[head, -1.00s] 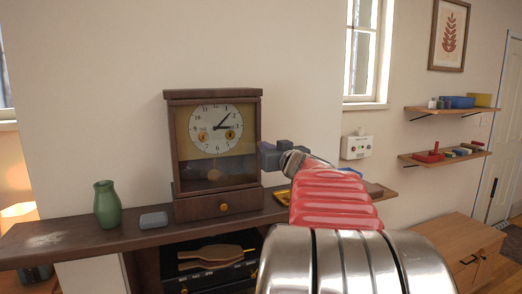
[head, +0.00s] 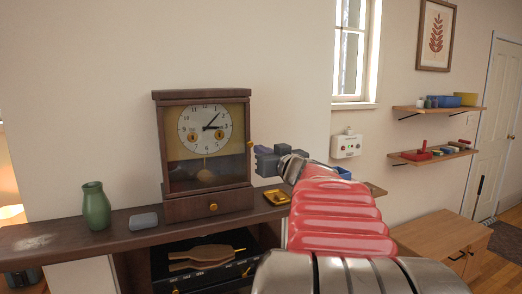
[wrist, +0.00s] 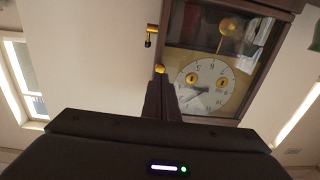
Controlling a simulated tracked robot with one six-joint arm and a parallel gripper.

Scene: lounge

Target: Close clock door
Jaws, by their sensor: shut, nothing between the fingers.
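The wooden clock (head: 206,178) stands upright on the dark shelf, with a white dial (head: 205,128) behind its glazed front door. The door looks flush or nearly flush with the case; I cannot tell whether it is fully shut. A small brass knob (head: 250,145) shows at the door's right edge. My gripper (head: 262,156) is shut and empty, just right of the clock's right side. In the wrist view the clock appears upside down, and my gripper (wrist: 161,92) has its fingertips close to the brass knob (wrist: 160,69); contact cannot be told.
A green vase (head: 96,207) and a grey object (head: 143,221) stand left of the clock on the shelf (head: 55,238). A yellow tray (head: 277,198) lies to its right, below my gripper. A wall box (head: 346,146) and small wall shelves (head: 440,109) are further right.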

